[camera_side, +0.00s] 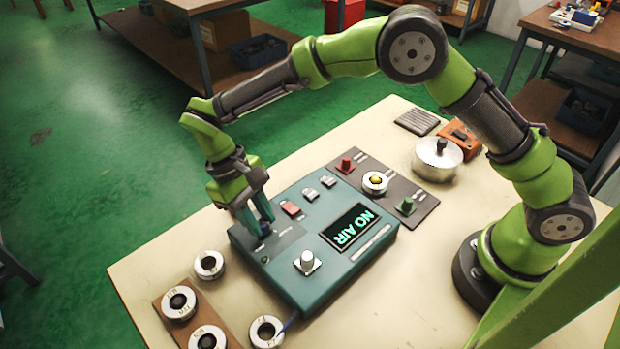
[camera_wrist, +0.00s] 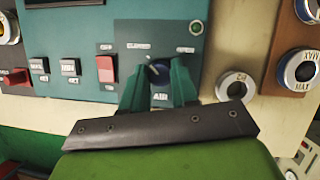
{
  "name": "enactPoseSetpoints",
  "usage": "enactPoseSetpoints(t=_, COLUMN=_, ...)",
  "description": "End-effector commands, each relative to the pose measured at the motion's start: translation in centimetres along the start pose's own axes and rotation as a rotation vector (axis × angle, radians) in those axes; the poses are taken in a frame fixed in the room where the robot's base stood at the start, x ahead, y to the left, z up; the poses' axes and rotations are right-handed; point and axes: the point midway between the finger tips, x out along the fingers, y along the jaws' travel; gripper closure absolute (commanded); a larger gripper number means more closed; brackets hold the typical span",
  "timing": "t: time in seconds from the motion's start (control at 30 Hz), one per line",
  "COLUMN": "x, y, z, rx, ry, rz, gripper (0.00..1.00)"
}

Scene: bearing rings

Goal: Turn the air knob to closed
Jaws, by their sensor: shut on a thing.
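The teal control box (camera_side: 322,282) stands on the pale table. My gripper (camera_side: 256,222) points down and is shut on the air knob, one finger on each side, as the wrist view also shows (camera_wrist: 157,84). The display (camera_side: 349,228) reads NO AIR.
A red switch (camera_side: 291,208) is close beside my gripper on the box. A white knob (camera_side: 307,262) is nearer the front. Bearing rings (camera_side: 209,265) lie at the left. A dark panel (camera_side: 392,187) and a metal pot (camera_side: 437,160) stand beyond the box.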

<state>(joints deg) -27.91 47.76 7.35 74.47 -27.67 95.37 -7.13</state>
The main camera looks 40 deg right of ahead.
Motion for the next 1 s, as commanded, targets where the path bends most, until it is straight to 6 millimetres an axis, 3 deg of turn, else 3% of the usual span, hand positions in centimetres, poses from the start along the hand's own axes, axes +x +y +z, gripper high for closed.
enactPoseSetpoints(t=0.03, x=0.0, y=0.2, z=0.1, rx=0.005, ry=-0.003, rz=0.003, gripper=1.00)
enactPoseSetpoints(t=0.07, x=0.0, y=0.2, z=0.1, rx=0.006, ry=-0.003, rz=0.003, gripper=0.68)
enactPoseSetpoints(t=0.2, x=0.0, y=0.2, z=0.1, rx=0.004, ry=-0.003, rz=0.002, gripper=0.47)
enactPoseSetpoints(t=0.47, x=0.0, y=0.1, z=0.0, rx=0.002, ry=-0.001, rz=0.001, gripper=0.47)
enactPoseSetpoints(t=0.63, x=-1.1, y=0.1, z=-0.1, rx=0.001, ry=0.002, rz=0.001, gripper=0.47)
enactPoseSetpoints(t=1.0, x=-8.7, y=0.1, z=-0.1, rx=0.003, ry=0.002, rz=0.001, gripper=0.47)
